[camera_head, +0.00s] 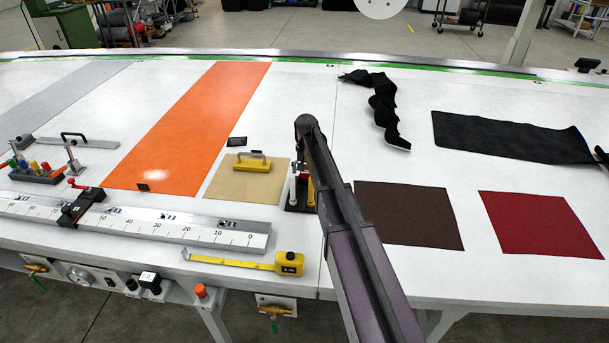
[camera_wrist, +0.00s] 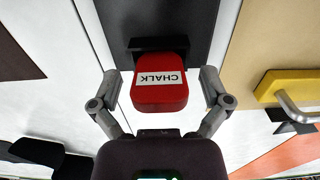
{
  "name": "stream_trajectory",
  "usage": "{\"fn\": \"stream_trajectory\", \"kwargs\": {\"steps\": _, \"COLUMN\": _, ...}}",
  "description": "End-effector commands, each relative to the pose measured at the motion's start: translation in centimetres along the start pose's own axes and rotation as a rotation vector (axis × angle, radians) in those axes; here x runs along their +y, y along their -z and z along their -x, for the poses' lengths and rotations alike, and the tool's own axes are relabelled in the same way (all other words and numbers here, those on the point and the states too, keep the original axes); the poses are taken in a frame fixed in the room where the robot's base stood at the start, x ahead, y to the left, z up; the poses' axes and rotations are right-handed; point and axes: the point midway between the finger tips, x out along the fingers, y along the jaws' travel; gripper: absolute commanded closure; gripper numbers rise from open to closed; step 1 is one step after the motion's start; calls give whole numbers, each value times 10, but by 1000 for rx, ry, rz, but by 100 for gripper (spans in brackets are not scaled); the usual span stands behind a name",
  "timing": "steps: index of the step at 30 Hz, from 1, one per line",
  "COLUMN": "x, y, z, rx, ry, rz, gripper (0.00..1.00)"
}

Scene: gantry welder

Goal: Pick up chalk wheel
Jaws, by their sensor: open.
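The chalk wheel (camera_wrist: 160,95) is a red, rounded block with a white label reading CHALK. My gripper (camera_wrist: 162,82) is open, with one finger on each side of the chalk wheel. A gap shows at both fingers, so they do not appear to touch it. In the head view my arm hides most of this spot. The dark holder (camera_head: 294,207) shows just left of my arm with upright white and yellow pieces.
Brown (camera_head: 410,215) and red (camera_head: 540,224) sheets lie to the right. A yellow tape measure (camera_head: 289,263) and a long ruler rail (camera_head: 190,232) lie along the front.

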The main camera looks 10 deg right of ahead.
Motion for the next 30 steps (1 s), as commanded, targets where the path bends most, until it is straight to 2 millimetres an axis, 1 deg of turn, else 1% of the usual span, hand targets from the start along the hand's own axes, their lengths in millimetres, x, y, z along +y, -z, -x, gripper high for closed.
{"fn": "stream_trajectory", "kwargs": {"steps": 5, "x": 0, "y": 0, "z": 0, "rx": 0, "ry": 0, "rz": 0, "gripper": 3}}
{"fn": "stream_trajectory", "kwargs": {"steps": 6, "x": 0, "y": 0, "z": 0, "rx": 0, "ry": 0, "rz": 0, "gripper": 15}}
{"fn": "stream_trajectory", "kwargs": {"steps": 8, "x": 0, "y": 0, "z": 0, "rx": 0, "ry": 0, "rz": 0, "gripper": 33}}
{"fn": "stream_trajectory", "kwargs": {"steps": 9, "x": 0, "y": 0, "z": 0, "rx": 0, "ry": 0, "rz": 0, "gripper": 44}}
{"fn": "stream_trajectory", "kwargs": {"steps": 11, "x": 0, "y": 0, "z": 0, "rx": 0, "ry": 0, "rz": 0, "gripper": 62}}
{"fn": "stream_trajectory", "kwargs": {"steps": 12, "x": 0, "y": 0, "z": 0, "rx": 0, "ry": 0, "rz": 0, "gripper": 74}}
{"fn": "stream_trajectory", "kwargs": {"steps": 14, "x": 0, "y": 0, "z": 0, "rx": 0, "ry": 0, "rz": 0, "gripper": 91}}
{"fn": "stream_trajectory", "kwargs": {"steps": 24, "x": 0, "y": 0, "z": 0, "rx": 0, "ry": 0, "rz": 0, "gripper": 92}}
{"fn": "stream_trajectory", "kwargs": {"steps": 30, "x": 0, "y": 0, "z": 5, "rx": 0, "ry": 0, "rz": 1, "gripper": 92}}
